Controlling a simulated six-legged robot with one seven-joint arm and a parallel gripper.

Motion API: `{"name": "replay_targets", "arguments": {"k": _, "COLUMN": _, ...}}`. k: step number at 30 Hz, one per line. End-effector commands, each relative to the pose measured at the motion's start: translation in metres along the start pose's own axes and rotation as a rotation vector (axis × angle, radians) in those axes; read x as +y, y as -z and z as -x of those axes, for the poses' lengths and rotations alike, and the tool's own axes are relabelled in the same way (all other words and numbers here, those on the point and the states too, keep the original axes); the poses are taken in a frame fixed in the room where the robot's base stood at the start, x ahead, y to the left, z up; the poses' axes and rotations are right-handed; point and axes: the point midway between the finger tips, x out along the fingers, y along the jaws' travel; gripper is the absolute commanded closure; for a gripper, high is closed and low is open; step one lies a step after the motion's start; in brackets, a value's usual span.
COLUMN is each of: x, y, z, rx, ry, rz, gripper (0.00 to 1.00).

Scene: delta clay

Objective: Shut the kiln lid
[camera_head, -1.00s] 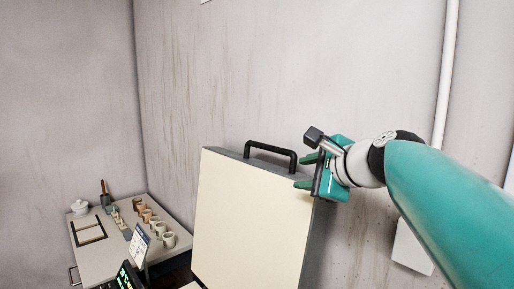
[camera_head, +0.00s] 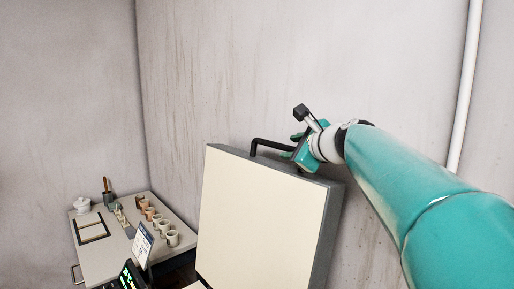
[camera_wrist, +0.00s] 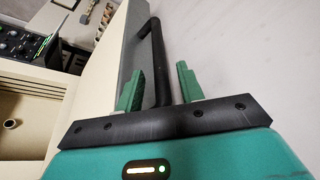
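The kiln lid (camera_head: 260,215) stands raised, close to upright, with its cream inner face toward the head camera and a grey rim. A black bar handle (camera_head: 268,144) sticks out from its top edge; its right part is hidden behind my gripper (camera_head: 294,146). In the wrist view, the green fingers of my gripper (camera_wrist: 159,78) are spread apart. The handle (camera_wrist: 150,35) runs down between them, with a gap visible to the right finger. The lid's grey edge (camera_wrist: 132,45) lies just left of the fingers. The cream kiln chamber (camera_wrist: 38,115) shows open at lower left.
A control panel (camera_head: 129,276) with green digits stands left of the lid. A bare wall rises behind the lid, with a white pipe (camera_head: 466,85) at right.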

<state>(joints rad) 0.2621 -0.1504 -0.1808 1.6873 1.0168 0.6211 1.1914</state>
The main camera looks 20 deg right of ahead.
Motion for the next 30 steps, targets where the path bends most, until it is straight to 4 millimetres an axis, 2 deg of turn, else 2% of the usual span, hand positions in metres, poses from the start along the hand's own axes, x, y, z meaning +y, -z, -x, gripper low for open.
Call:
{"name": "replay_targets", "arguments": {"k": 1, "x": 0.001, "y": 0.000, "z": -0.010, "rx": 0.000, "ry": -0.002, "rz": 0.000, "gripper": 0.62}}
{"name": "replay_targets", "arguments": {"k": 6, "x": 0.000, "y": -0.001, "z": -0.029, "rx": -0.001, "ry": -0.001, "rz": 0.002, "gripper": 0.62}}
{"name": "replay_targets", "arguments": {"k": 16, "x": 0.000, "y": -0.002, "z": -0.034, "rx": -0.002, "ry": 0.000, "rz": 0.002, "gripper": 0.62}}
{"name": "replay_targets", "arguments": {"k": 17, "x": 0.000, "y": -0.002, "z": -0.034, "rx": -0.002, "ry": 0.000, "rz": 0.002, "gripper": 0.66}}
{"name": "replay_targets", "arguments": {"k": 22, "x": 0.000, "y": -0.002, "z": -0.034, "rx": -0.001, "ry": 0.000, "rz": 0.001, "gripper": 0.99}}
{"name": "replay_targets", "arguments": {"k": 30, "x": 0.000, "y": -0.002, "z": -0.034, "rx": -0.001, "ry": 0.000, "rz": 0.003, "gripper": 1.00}}
